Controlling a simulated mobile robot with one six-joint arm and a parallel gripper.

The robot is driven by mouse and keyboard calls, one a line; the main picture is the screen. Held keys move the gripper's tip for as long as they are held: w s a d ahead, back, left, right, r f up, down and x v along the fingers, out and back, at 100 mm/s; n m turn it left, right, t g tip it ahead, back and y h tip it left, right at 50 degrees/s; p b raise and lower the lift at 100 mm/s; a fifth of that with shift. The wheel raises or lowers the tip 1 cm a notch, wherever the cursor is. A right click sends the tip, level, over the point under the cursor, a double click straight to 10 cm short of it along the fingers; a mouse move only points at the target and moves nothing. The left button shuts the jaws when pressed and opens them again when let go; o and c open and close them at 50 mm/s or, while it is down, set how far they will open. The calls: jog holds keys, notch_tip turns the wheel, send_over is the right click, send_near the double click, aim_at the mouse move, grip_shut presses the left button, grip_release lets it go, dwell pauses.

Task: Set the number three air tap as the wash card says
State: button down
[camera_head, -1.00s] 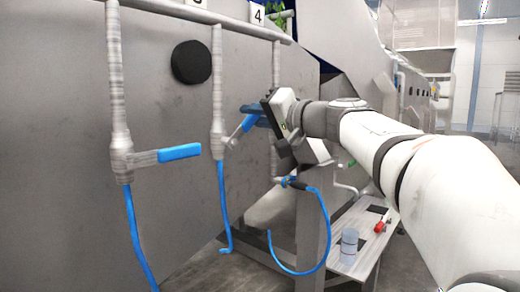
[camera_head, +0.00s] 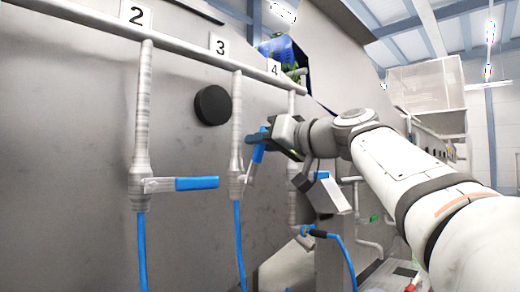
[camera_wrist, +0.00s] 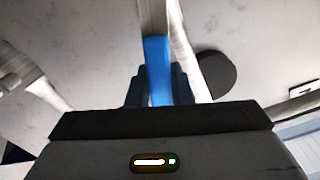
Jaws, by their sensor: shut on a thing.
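The number three air tap (camera_head: 237,186) sits on the pipe below the "3" label (camera_head: 220,46). Its blue lever (camera_head: 258,153) points steeply up and to the right. My gripper (camera_head: 259,139) is shut on the lever near its outer end. In the wrist view the blue lever (camera_wrist: 158,68) runs between the two dark fingers (camera_wrist: 158,88), and the grey pipe passes behind it. No wash card with readable text shows in either current view.
The number two tap's blue lever (camera_head: 197,183) lies level, pointing right, left of my gripper. A black round knob (camera_head: 212,105) stands out from the grey wall between pipes two and three. The number four pipe (camera_head: 292,190) and its blue hose (camera_head: 345,262) are close on the right.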

jog(key=shift+f, duration=0.15)
jog(key=c, duration=1.3)
grip_release()
jog(key=b+v, duration=0.1)
jog(key=v, duration=0.6)
jog(key=shift+s+d, duration=0.3)
jog(key=shift+s, duration=0.05)
jog(key=shift+c, duration=0.3)
